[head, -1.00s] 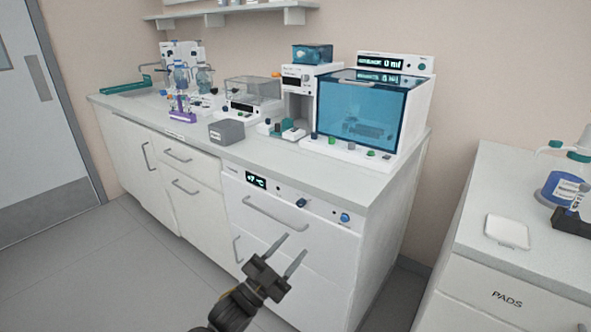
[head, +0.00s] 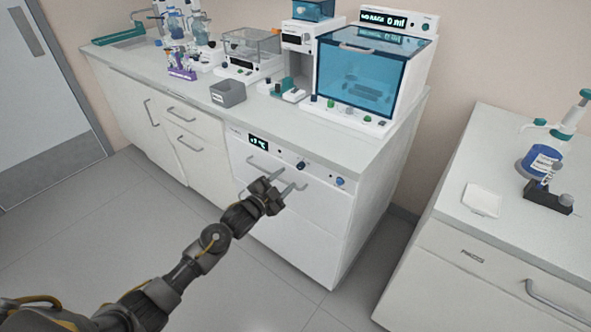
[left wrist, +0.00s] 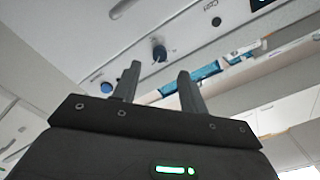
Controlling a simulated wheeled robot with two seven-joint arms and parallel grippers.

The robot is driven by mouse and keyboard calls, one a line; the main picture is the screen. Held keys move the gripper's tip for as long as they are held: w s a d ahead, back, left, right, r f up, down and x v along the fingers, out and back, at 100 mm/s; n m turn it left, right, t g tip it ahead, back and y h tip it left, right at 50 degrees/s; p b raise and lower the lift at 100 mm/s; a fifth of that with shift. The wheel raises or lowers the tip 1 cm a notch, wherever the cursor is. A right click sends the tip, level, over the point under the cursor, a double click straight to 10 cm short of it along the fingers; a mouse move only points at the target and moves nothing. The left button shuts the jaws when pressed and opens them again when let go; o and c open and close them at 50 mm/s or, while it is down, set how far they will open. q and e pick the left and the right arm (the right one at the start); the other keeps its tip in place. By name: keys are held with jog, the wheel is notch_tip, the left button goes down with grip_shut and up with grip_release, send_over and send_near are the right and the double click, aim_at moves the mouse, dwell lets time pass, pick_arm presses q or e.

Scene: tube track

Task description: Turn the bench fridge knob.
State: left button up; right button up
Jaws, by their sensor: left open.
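The bench fridge (head: 250,160) is a white front set under the counter, with a lit display (head: 258,142). To the right of the display on its top strip are a dark knob (head: 301,165) and a blue knob (head: 339,181). My left gripper (head: 288,177) is open and empty, in front of the fridge, just below the dark knob in the head view. In the left wrist view the dark knob (left wrist: 159,52) shows between and beyond the two fingertips (left wrist: 159,71), apart from them. The blue knob (left wrist: 106,87) shows left of the fingers. My right gripper is out of view.
The fridge's bar handle (head: 256,168) is partly hidden behind my left gripper. A grey bin (head: 228,93) and a blue-windowed cabinet (head: 368,72) stand on the counter above. A second bench (head: 455,225) is at the right, with floor between.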

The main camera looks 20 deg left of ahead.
aim_at(299, 168)
pick_arm(q)
jog(key=x, duration=0.6)
jog(key=shift+w, duration=0.1)
grip_shut()
